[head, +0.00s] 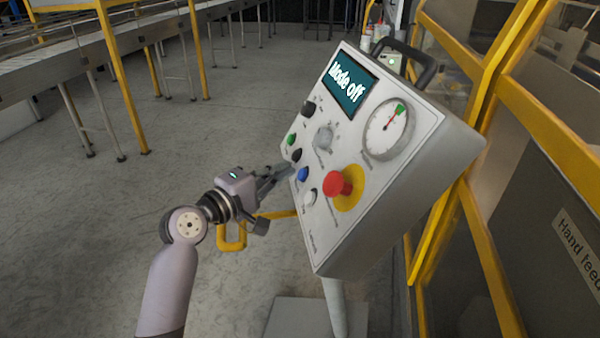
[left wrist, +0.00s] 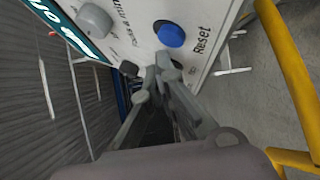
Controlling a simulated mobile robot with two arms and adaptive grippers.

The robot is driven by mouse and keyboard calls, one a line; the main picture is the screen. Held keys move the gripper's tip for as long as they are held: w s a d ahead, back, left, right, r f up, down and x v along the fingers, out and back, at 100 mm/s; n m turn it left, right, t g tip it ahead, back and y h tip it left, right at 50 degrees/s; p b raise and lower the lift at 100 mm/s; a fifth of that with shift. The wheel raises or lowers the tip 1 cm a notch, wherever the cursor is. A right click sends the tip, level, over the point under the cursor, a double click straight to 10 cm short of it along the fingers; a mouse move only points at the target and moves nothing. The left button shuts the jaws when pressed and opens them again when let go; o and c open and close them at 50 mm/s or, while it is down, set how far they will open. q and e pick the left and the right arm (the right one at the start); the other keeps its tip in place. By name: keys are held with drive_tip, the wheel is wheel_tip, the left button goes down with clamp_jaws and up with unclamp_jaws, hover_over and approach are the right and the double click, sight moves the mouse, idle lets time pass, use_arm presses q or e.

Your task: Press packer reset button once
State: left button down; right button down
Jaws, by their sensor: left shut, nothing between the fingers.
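The blue reset button (head: 303,174) is on the sloped face of the grey control panel (head: 335,245). In the left wrist view the blue button (left wrist: 170,34) has the word "Reset" beside it. My left gripper (head: 286,171) is shut and empty, with its fingertips close to the panel's left edge, just left of the blue button. In the left wrist view its fingertips (left wrist: 164,62) show just below the blue button. I cannot tell whether they touch the panel. The display (head: 348,82) reads "Mode off". My right gripper is not in view.
A red emergency stop (head: 338,184) on a yellow disc, a white button (head: 310,197), a black button (head: 296,155), a green button (head: 291,139) and a dial gauge (head: 388,128) share the panel. A yellow-framed guard (head: 490,245) stands right.

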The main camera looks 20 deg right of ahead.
use_arm(q)
drive_tip(key=shift+r, duration=0.1)
drive_tip(key=a, duration=0.1)
drive_tip(key=a+r+p, duration=0.1)
drive_tip(key=a, duration=0.1)
drive_tip(key=w+a+r+p, duration=0.1)
drive_tip(key=shift+a+r, duration=0.15)
idle(0.9)
